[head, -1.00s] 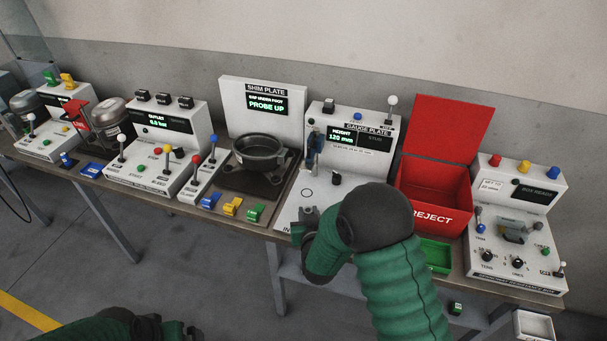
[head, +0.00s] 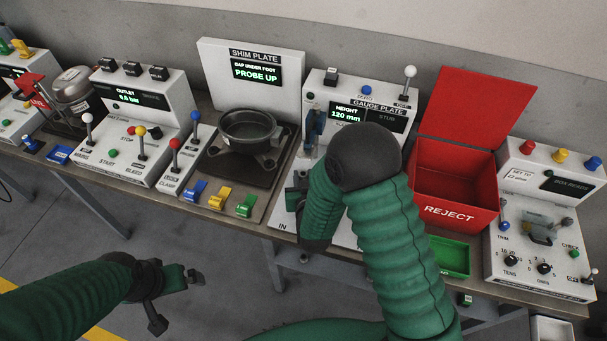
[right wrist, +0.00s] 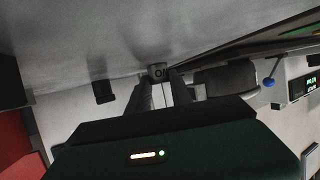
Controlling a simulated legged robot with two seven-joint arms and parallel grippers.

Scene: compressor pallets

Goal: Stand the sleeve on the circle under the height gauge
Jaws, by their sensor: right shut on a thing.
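My right gripper (head: 297,194) is low over the front left of the white gauge plate station (head: 285,219), partly hidden by my arm. In the right wrist view its fingers (right wrist: 160,84) are shut on the sleeve (right wrist: 158,70), a small grey piece with a dark round hole. I cannot tell whether the sleeve touches the plate. The height gauge (head: 314,132), with a blue-grey probe, stands behind the gripper; its display reads 120 mm. The circle is hidden in the head view now. My left gripper (head: 190,277) is at lower left, over the floor; its jaw opening is unclear.
The shim plate station (head: 252,70) with a dark ring casting (head: 248,133) stands left of the gauge. Blue, yellow and green blocks (head: 220,198) lie before it. A red reject bin (head: 455,190) and green tray (head: 449,257) are to the right.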

